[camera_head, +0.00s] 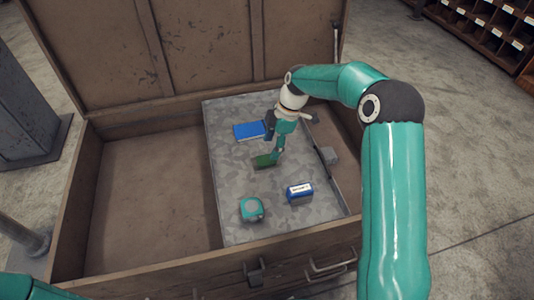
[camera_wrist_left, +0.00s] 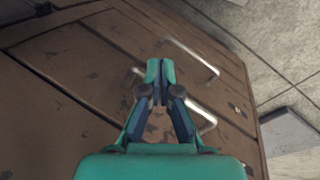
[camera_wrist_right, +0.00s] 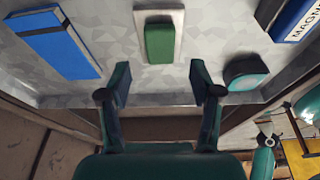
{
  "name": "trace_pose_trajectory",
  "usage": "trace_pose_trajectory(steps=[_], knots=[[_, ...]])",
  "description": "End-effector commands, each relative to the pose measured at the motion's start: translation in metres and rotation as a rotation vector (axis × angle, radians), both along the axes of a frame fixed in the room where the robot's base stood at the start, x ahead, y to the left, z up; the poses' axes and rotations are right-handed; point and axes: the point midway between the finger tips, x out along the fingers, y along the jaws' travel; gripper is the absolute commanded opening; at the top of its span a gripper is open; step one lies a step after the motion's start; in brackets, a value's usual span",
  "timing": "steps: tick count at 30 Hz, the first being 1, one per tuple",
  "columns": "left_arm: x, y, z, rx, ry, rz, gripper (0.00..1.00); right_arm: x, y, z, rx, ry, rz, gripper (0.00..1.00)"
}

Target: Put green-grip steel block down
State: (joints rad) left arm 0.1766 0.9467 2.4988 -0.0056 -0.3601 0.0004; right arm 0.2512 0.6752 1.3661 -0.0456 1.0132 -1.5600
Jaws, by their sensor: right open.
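The green-grip steel block (camera_head: 263,161) lies on the grey metal tray (camera_head: 235,180) inside the large brown chest. In the right wrist view its green grip (camera_wrist_right: 159,43) sits on a pale steel plate, flat on the tray. My right gripper (camera_wrist_right: 160,82) is open and empty between the fingers, with the block ahead of the fingertips. In the head view the right gripper (camera_head: 277,154) is just beside the block and partly overlaps it. My left gripper (camera_wrist_left: 160,72) has its fingertips together, with nothing seen between them, over the chest's front outside.
On the tray are a blue flat case (camera_head: 249,130), a blue labelled box (camera_head: 299,194) and a teal tape measure (camera_head: 251,209). The chest's left compartment (camera_head: 155,190) is empty. The raised lid (camera_head: 200,45) stands behind. Handles (camera_head: 328,265) stick out in front.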

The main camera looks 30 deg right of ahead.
Motion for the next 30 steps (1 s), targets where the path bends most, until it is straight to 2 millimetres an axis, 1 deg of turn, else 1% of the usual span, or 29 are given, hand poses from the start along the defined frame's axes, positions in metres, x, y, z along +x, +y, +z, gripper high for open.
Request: trace_pose_trajectory(steps=[1,6,9,12,16,30], knots=[[0.000,0.000,0.000,0.000,0.000,0.000,0.00,0.000,-0.004,0.012,-0.001,-0.006,-0.002,0.64],[0.000,0.000,0.000,0.000,0.000,0.000,0.00,-0.003,-0.012,0.042,-0.001,-0.003,-0.001,0.64],[0.000,0.000,0.001,0.000,0.000,0.000,0.00,-0.004,-0.016,0.055,-0.001,-0.003,-0.001,0.64],[0.000,0.000,0.001,0.000,0.000,0.000,0.00,-0.005,-0.018,0.062,0.000,0.000,0.000,0.64],[0.000,0.000,0.001,0.000,0.000,0.000,0.00,-0.005,-0.019,0.065,0.000,0.000,0.000,0.64],[0.000,0.000,0.001,0.000,0.000,0.000,0.00,-0.005,-0.020,0.065,0.000,0.000,0.000,0.64]])
